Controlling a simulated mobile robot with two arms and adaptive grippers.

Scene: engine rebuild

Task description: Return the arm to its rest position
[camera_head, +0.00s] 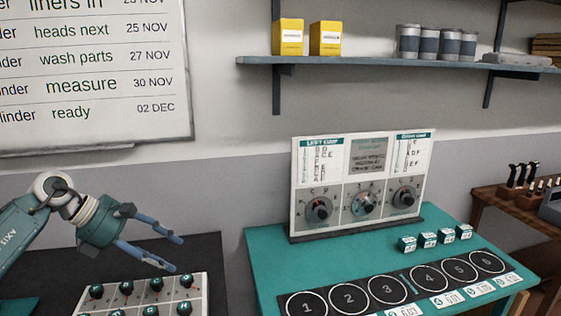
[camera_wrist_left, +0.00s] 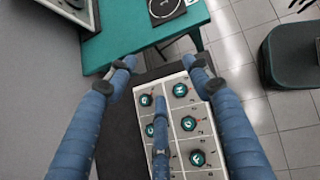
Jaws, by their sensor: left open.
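My left gripper (camera_head: 172,255) comes in from the left in the head view, with its blue fingers spread apart and nothing between them. It hangs in the air above a white panel (camera_head: 207,285) with several dark knobs marked by letters. In the left wrist view the open fingers (camera_wrist_left: 163,75) reach over the same panel (camera_wrist_left: 172,112); its teal-topped knobs show between and below them. I cannot tell the exact height of the fingers over the panel. My right gripper is in neither view.
A teal table (camera_head: 268,262) at the right carries an upright board (camera_head: 330,195) with three dials, several small cubes (camera_head: 428,240) and a strip of numbered circles (camera_head: 347,299). A shelf (camera_head: 365,62) with yellow boxes and grey cans hangs above. Tiled floor (camera_wrist_left: 262,112) lies beside the table.

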